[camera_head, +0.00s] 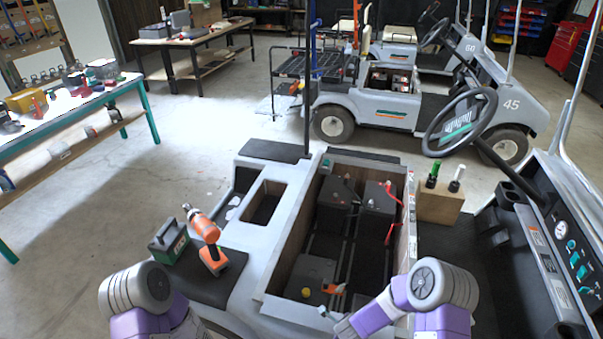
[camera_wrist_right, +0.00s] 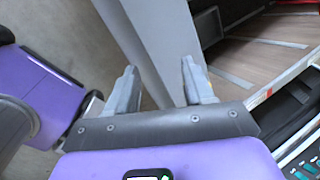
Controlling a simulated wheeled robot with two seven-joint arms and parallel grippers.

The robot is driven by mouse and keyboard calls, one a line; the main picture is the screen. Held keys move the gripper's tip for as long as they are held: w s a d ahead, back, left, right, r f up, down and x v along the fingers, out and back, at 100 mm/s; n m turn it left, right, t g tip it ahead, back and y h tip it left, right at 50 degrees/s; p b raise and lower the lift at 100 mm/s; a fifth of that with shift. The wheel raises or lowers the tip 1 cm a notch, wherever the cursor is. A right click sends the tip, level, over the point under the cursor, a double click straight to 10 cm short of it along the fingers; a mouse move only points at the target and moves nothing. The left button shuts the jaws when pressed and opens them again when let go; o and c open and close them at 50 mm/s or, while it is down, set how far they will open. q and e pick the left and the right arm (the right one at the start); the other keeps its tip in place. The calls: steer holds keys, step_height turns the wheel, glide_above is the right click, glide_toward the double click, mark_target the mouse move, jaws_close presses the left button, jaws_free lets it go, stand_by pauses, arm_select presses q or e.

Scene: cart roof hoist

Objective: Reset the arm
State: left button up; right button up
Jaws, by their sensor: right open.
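My right arm (camera_head: 440,290) comes in at the bottom centre-right of the head view, its purple forearm reaching left to the cart's front edge. In the right wrist view, my right gripper (camera_wrist_right: 160,84) is open, its two grey fingers apart with nothing held between them. A pale grey cart panel (camera_wrist_right: 160,40) lies beyond the fingers. My left arm (camera_head: 145,295) is bent at the bottom left of the head view, with its gripper out of frame. A purple and black part of my left arm (camera_wrist_right: 45,95) shows in the wrist view; its jaws cannot be made out.
An open battery bay (camera_head: 340,240) holds several dark batteries. An orange drill (camera_head: 206,235) and a dark green box (camera_head: 168,242) stand on the black seat left of it. A wooden block (camera_head: 438,205) with two bottle-like tools sits right. Floor at left is clear.

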steer(key=s+a+n+g+y, duration=0.3)
steer(key=s+n+g+y, duration=0.1)
steer(key=s+n, duration=1.4)
steer(key=f+n+b, duration=0.1)
steer(key=b, duration=0.1)
steer(key=f+n+b, duration=0.1)
steer(key=f+b, duration=0.1)
steer(key=s+f+n+b, duration=0.1)
steer(key=f+b, duration=0.1)
steer(key=shift+a+f+y, duration=0.25)
steer(key=shift+a+y, duration=0.05)
